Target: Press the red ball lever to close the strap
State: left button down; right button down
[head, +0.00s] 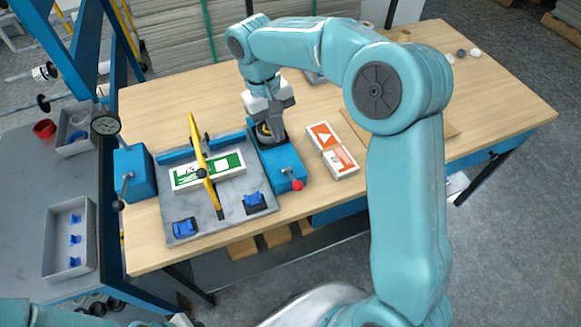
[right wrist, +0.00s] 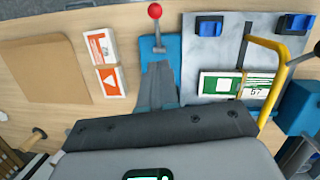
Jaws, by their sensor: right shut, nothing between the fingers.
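The red ball (head: 297,185) tips a short lever at the near end of a blue box (head: 285,170) on the table. In the right wrist view the red ball (right wrist: 154,11) stands beyond my fingertips, clear of them. My right gripper (head: 270,135) is shut and empty, over the blue box's far part; in the wrist view its fingers (right wrist: 158,82) point along the box towards the lever. A yellow bar (head: 203,165) crosses above a green-and-white card stack (head: 226,168) on a grey plate (head: 183,211). I cannot tell whether this bar is the strap.
Orange-and-white card stacks (head: 340,162) lie right of the blue box. Another blue box (head: 135,172) with a black-knobbed lever stands left of the plate. Small blue blocks (head: 185,228) sit on the plate's near edge. A grey tray (head: 55,262) holds blue clips at left.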

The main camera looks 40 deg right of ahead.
send_near(295, 181)
notch_tip(295, 181, down, 3)
jog(key=w, duration=0.3)
jog(key=s+f, duration=0.1)
jog(key=s+f+p, duration=0.1)
jog(key=f, duration=0.1)
jog(key=shift+s+d, duration=0.25)
jog(key=shift+d, duration=0.15)
jog(key=shift+s+f+p, duration=0.3)
jog(key=shift+s+f, duration=0.05)
jog(key=shift+s, duration=0.2)
jog(key=shift+w, duration=0.1)
jog(key=shift+f, duration=0.1)
